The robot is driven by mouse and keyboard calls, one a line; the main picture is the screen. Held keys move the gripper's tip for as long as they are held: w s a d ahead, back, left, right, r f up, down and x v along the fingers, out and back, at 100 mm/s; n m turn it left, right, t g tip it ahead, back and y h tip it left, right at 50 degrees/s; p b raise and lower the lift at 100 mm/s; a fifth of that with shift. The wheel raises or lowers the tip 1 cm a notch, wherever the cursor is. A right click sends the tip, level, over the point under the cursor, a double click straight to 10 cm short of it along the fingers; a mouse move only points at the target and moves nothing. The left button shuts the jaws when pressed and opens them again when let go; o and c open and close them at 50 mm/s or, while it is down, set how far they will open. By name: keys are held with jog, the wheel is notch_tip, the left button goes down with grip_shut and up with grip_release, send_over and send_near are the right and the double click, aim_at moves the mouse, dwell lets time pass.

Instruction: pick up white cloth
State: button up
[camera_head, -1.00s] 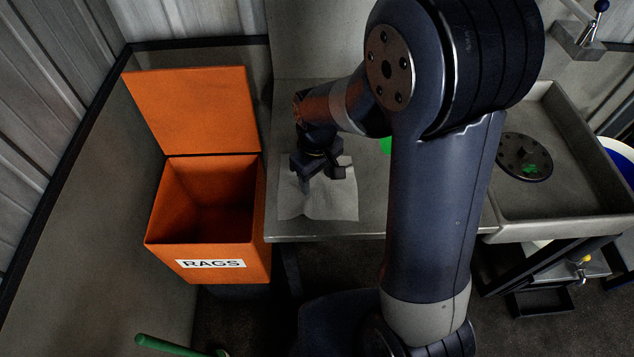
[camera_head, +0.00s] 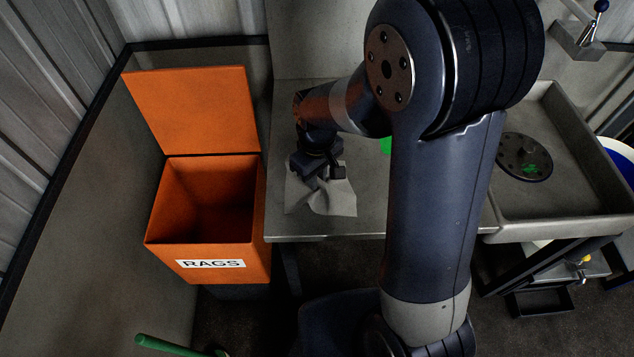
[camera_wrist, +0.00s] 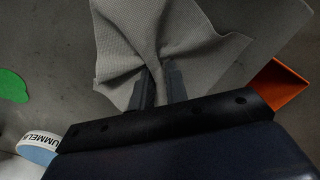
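The white cloth (camera_head: 338,199), greyish in this light, is on the bench top below my gripper (camera_head: 318,180). It is bunched and creased around the fingers, with its front corners spread on the bench. In the wrist view, the cloth (camera_wrist: 200,35) gathers into a fold between the two fingers of my gripper (camera_wrist: 160,85). The fingers are close together and pinch that fold. Part of the cloth is hidden behind my gripper in the head view.
An open orange bin (camera_head: 255,225) labelled RAGS stands left of the bench (camera_head: 300,232), its lid up. A sink tray (camera_head: 590,205) with a round dark disc (camera_head: 524,157) is on the right. A green patch (camera_wrist: 12,86) lies on the bench.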

jog(key=shift+c, duration=0.7)
jog(key=shift+r, duration=0.1)
grip_shut()
notch_tip(320, 180, up, 12)
jog(key=p, duration=0.9)
jog(key=shift+d, duration=0.1)
